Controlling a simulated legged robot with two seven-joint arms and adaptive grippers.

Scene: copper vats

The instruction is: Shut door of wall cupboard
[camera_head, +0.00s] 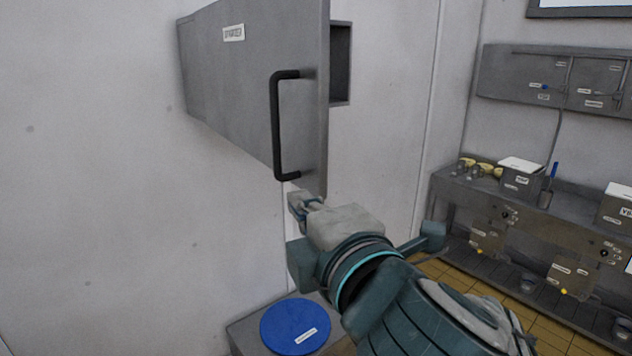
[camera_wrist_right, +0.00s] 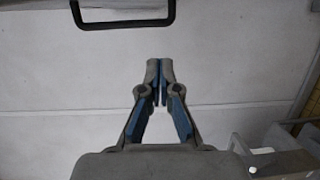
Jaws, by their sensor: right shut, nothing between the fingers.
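The grey wall cupboard door (camera_head: 235,70) stands open, swung out from the wall, with a small label near its top. Its black bar handle (camera_head: 279,125) is upright near the door's free edge; it also shows at the top of the right wrist view (camera_wrist_right: 122,23). Part of the cupboard's box (camera_head: 340,62) shows behind that edge. My right gripper (camera_head: 301,202) is just below the door's lower corner and the handle in the head view. Its fingers (camera_wrist_right: 159,68) are shut with nothing between them, apart from the handle. My left gripper is not in view.
A blue round lid (camera_head: 295,326) lies on a grey surface below my right arm. A grey bench (camera_head: 455,190) with labelled boxes (camera_head: 521,178) stands along the right wall, under a grey wall panel (camera_head: 500,72). The wall at the left is bare.

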